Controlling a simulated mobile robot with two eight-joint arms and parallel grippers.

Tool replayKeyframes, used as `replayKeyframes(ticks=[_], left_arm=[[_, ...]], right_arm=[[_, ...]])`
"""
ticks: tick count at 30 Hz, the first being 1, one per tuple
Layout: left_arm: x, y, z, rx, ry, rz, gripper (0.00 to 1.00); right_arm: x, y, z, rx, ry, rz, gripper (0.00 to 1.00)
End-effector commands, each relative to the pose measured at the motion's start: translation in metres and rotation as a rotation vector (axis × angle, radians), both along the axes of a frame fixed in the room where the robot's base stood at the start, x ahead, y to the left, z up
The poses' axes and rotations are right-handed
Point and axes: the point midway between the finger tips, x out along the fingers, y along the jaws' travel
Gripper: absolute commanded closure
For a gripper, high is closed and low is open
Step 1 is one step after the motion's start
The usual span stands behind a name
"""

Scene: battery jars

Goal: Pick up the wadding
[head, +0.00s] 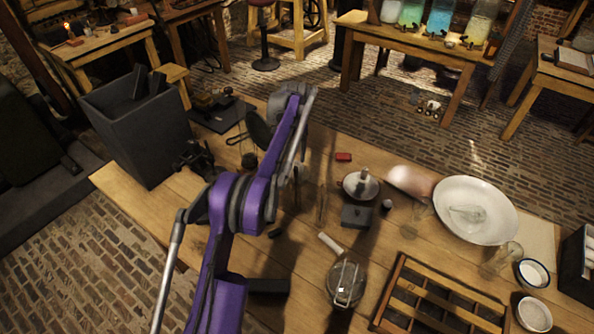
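I cannot pick out the wadding for certain. A small bowl (534,313) at the lower right holds something pale that could be it. A pale, rounded piece (411,181) lies left of the large white enamel basin (476,210), and I cannot tell what it is. My purple arm (262,190) rises from the lower left across the middle of the bench. Its far end folds down behind its own links, so its fingers and any hold are not clear. My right gripper is not in view.
The wooden bench (305,262) carries a slotted wooden rack (440,300), a shallow dish (361,186), a round lidded vessel (346,282) and a white-rimmed cup (533,273). A tall dark bin (140,130) stands at left. Clear glassware stands near the basin.

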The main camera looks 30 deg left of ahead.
Motion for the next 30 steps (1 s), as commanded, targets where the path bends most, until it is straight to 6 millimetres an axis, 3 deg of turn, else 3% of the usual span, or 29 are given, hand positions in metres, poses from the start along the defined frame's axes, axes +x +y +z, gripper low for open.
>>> replayKeyframes(ticks=[3,11,21,29,30], left_arm=[[0.000,0.000,-0.022,0.000,0.000,0.000,0.32],[0.001,-0.001,-0.044,0.000,-0.001,0.000,0.32],[0.007,-0.001,-0.088,0.001,-0.001,0.000,0.32],[0.006,-0.001,-0.091,0.001,-0.001,0.000,0.32],[0.006,-0.001,-0.091,0.001,-0.001,0.000,0.36]], right_arm=[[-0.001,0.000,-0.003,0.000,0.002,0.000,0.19],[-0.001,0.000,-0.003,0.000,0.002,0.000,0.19],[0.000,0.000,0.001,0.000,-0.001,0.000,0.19],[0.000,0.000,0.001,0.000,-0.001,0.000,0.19],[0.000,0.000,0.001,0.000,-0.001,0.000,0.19]])
